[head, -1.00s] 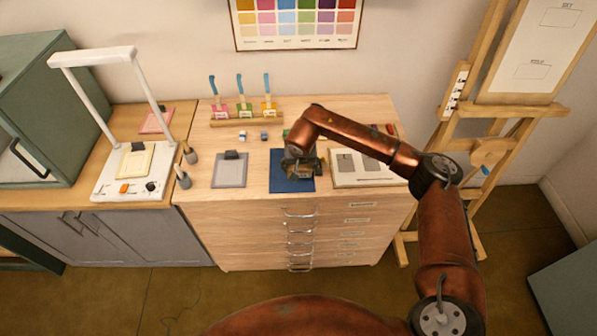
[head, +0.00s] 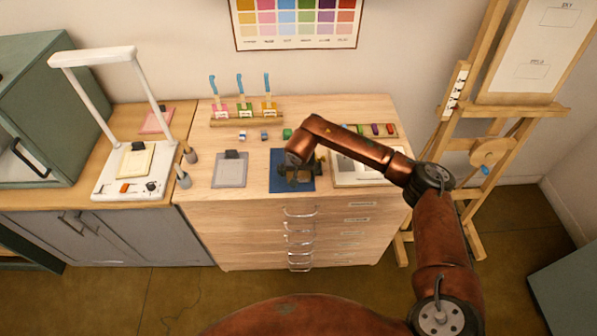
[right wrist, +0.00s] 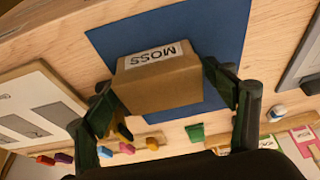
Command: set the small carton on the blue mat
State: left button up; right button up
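The small carton (right wrist: 160,88) is a brown box with a white label reading MOSS. In the right wrist view it is between the two fingers of my right gripper (right wrist: 158,80), which look shut on its sides. The blue mat (right wrist: 215,25) lies under the carton and shows around it. In the head view my right gripper (head: 300,168) is low over the blue mat (head: 281,187), and the carton is mostly hidden there. I cannot tell whether the carton touches the mat. My left gripper is not in view.
A grey pad (head: 230,172) lies left of the mat and a white board (head: 350,178) lies to its right. A small green block (head: 287,133) sits behind the mat. A rack of blue-handled tools (head: 246,119) stands at the back. A wooden easel (head: 493,110) stands at the right.

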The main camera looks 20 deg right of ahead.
jog(key=shift+r, duration=0.1)
jog(key=shift+r, duration=0.35)
jog(key=v, duration=1.1)
jog(key=shift+s+r, duration=0.2)
